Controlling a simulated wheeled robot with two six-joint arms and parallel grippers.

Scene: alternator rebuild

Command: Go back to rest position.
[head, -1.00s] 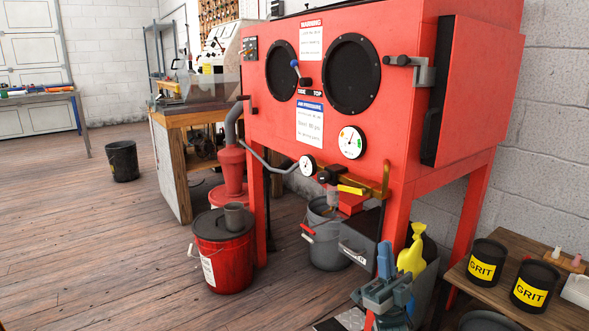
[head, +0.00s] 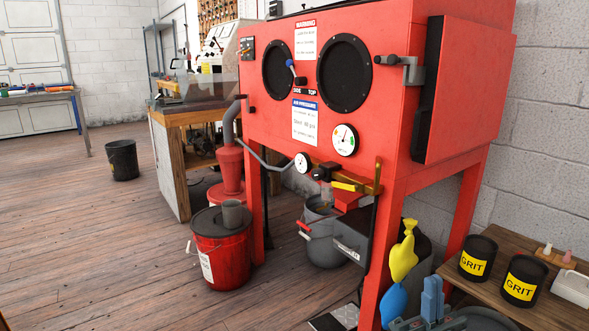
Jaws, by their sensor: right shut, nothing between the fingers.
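My right gripper (head: 432,299) is at the bottom edge of the head view, right of centre. Its blue fingers are together, with nothing between them, and its grey body is partly cut off by the frame's edge. It is in front of the red blasting cabinet (head: 400,140), to the right of a blue item (head: 394,304) and below a yellow item (head: 403,255). My left gripper is not in view.
Two black GRIT tubs (head: 478,258) stand on a wooden table (head: 470,290) to the right of my right gripper. A red bucket (head: 220,255) and a grey bucket (head: 322,245) stand on the floor.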

